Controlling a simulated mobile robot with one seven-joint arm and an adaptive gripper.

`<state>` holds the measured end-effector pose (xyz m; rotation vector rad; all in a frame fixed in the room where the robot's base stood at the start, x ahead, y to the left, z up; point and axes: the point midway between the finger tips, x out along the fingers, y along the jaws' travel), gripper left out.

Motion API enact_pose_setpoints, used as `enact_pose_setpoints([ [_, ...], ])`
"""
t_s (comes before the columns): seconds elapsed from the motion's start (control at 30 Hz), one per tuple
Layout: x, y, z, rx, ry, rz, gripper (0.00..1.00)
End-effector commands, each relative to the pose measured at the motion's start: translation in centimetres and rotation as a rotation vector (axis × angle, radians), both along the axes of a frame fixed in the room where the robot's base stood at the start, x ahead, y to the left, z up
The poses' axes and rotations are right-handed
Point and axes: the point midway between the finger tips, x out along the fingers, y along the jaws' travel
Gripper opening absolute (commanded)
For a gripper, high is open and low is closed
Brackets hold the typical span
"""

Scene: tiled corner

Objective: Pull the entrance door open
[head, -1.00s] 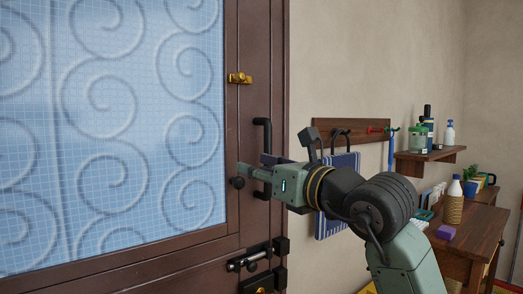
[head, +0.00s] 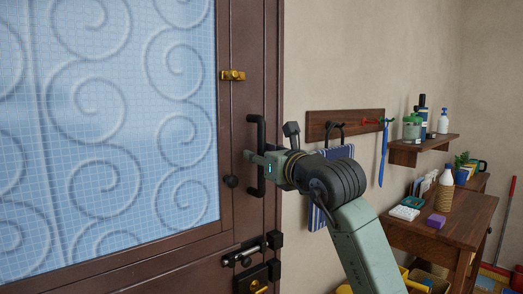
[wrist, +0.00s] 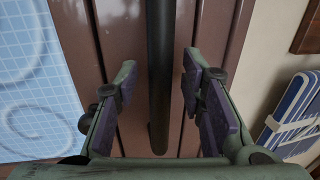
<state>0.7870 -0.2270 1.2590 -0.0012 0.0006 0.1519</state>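The entrance door (head: 228,130) is dark brown with a large blue patterned glass pane (head: 110,120). It looks shut. A black vertical bar handle (head: 261,130) stands near its right edge; the bar also runs down the middle of the wrist view (wrist: 160,60). My gripper (head: 256,158) is at the handle's mid-height. In the wrist view my gripper (wrist: 160,95) is open, with one finger on each side of the bar. A gap shows between the bar and both fingers. In the head view the gripper hides part of the handle.
A brass latch (head: 233,76), a round dark knob (head: 231,181) and a bolt (head: 245,252) sit on the door's edge area.

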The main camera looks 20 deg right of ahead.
Motion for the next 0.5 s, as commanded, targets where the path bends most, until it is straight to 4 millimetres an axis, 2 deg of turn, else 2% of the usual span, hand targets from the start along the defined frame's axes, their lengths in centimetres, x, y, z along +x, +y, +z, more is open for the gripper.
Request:
enact_pose_setpoints([
  [0.27, 0.15, 0.01, -0.04, 0.0, 0.0, 0.0, 0.36],
  [0.5, 0.12, 0.02, -0.03, 0.0, 0.0, 0.0, 0.2],
])
